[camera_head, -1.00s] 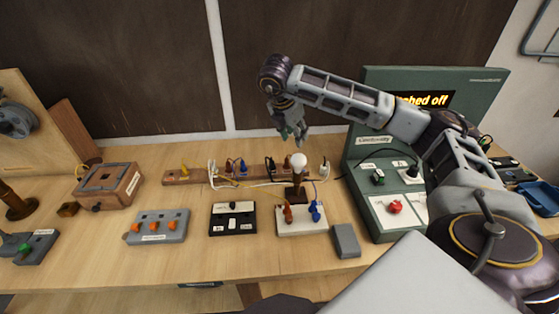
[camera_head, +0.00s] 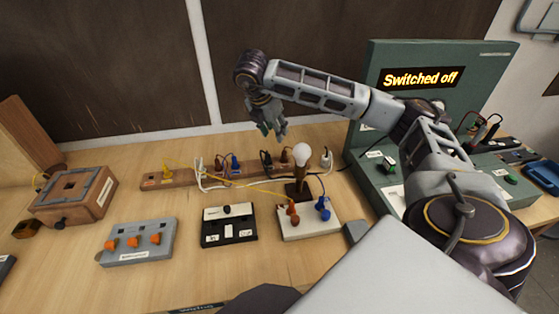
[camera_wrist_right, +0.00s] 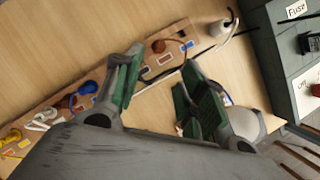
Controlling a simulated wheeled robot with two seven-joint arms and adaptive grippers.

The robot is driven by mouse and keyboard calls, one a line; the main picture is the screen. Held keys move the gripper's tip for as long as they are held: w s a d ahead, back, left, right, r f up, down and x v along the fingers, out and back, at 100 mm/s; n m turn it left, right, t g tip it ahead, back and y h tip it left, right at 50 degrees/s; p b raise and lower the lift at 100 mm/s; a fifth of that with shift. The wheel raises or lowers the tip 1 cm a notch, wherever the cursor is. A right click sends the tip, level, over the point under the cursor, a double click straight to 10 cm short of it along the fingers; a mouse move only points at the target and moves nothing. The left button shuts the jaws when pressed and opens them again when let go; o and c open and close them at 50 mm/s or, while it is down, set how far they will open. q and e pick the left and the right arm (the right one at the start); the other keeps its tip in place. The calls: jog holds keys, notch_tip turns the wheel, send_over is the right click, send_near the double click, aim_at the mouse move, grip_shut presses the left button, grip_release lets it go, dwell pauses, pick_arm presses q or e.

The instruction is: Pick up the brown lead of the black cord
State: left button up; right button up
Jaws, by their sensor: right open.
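A brown lead (camera_head: 285,156) stands on the wooden strip (camera_head: 177,179) behind the lamp in the head view. It also shows in the right wrist view (camera_wrist_right: 158,46), just beyond my fingertips, with a dark cord (camera_wrist_right: 148,88) running close by. Another brown lead (camera_head: 219,164) stands farther left beside a blue lead (camera_head: 235,165). Which brown one belongs to the black cord is hard to tell. My right gripper (camera_head: 272,132) is open and empty, above and behind the strip. In the right wrist view its fingers (camera_wrist_right: 158,85) are spread and hide part of the strip. My left gripper is not in view.
The lamp with its white bulb (camera_head: 301,155) stands in front of the strip. A white plug (camera_head: 326,159) is at its right end. The green console (camera_head: 413,70) reads "Switched off". A black box (camera_head: 230,238) and grey box (camera_head: 150,252) stand in front; bare table lies between.

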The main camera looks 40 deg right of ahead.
send_over(283, 152)
jog(key=a, duration=0.2)
jog(key=f, duration=0.8)
jog(key=shift+s+a, duration=0.1)
jog(key=shift+s, duration=0.15)
jog(key=shift+f, duration=0.4)
jog(key=x, duration=0.1)
jog(key=p+x, duration=0.1)
jog(key=x, duration=0.1)
jog(key=shift+d+f, duration=0.15)
jog(key=shift+d, duration=0.15)
jog(key=shift+d+f, duration=0.2)
jog(key=shift+f, duration=0.5)
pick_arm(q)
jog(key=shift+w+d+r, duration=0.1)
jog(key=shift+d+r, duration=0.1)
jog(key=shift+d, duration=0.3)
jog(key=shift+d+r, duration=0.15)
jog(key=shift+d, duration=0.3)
